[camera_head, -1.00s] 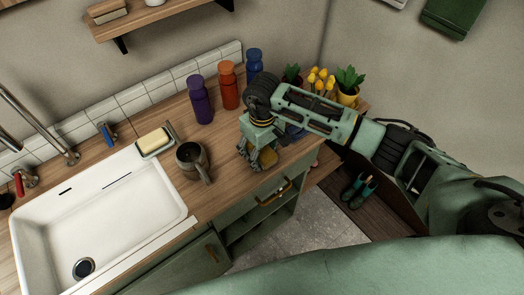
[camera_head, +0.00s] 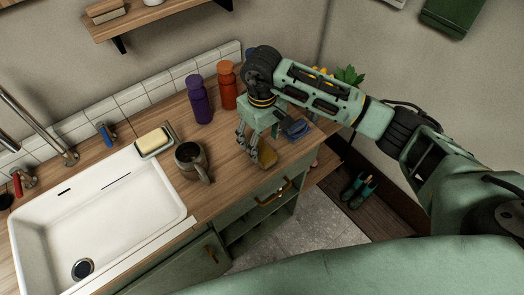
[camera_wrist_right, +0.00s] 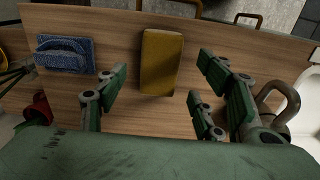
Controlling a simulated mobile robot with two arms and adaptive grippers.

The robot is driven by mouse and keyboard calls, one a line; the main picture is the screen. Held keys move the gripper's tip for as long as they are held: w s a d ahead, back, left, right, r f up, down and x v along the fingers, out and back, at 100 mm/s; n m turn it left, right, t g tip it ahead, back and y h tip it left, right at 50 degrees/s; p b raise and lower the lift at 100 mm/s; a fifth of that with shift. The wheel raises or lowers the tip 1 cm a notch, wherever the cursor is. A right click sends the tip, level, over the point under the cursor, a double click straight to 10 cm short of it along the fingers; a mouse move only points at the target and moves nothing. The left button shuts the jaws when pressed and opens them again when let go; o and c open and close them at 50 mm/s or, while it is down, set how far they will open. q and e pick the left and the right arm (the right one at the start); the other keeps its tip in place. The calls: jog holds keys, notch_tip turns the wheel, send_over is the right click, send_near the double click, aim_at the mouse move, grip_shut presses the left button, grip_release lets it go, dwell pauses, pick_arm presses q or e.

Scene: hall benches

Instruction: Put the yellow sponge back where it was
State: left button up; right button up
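The yellow sponge (camera_head: 267,153) lies on the wooden counter (camera_head: 226,150), near its front edge, right of the mug. In the right wrist view the sponge (camera_wrist_right: 161,62) is a mustard block lying flat on the wood. My right gripper (camera_head: 256,147) is over the counter beside the sponge. In the wrist view its fingers (camera_wrist_right: 158,88) are spread wide, with the sponge between and beyond them and clear gaps on both sides. Nothing is held. My left gripper is not in view.
A dark mug (camera_head: 191,158) and a dish (camera_head: 165,149) with a pale yellow bar (camera_head: 152,141) stand by the white sink (camera_head: 100,215). A blue brush (camera_head: 295,129) lies right of the sponge. Purple (camera_head: 199,100) and orange (camera_head: 227,87) bottles stand behind.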

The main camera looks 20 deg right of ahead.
aim_at(262, 150)
notch_tip(262, 150, up, 7)
jog(key=b, duration=0.1)
jog(key=shift+f, duration=0.15)
jog(key=shift+w, duration=0.1)
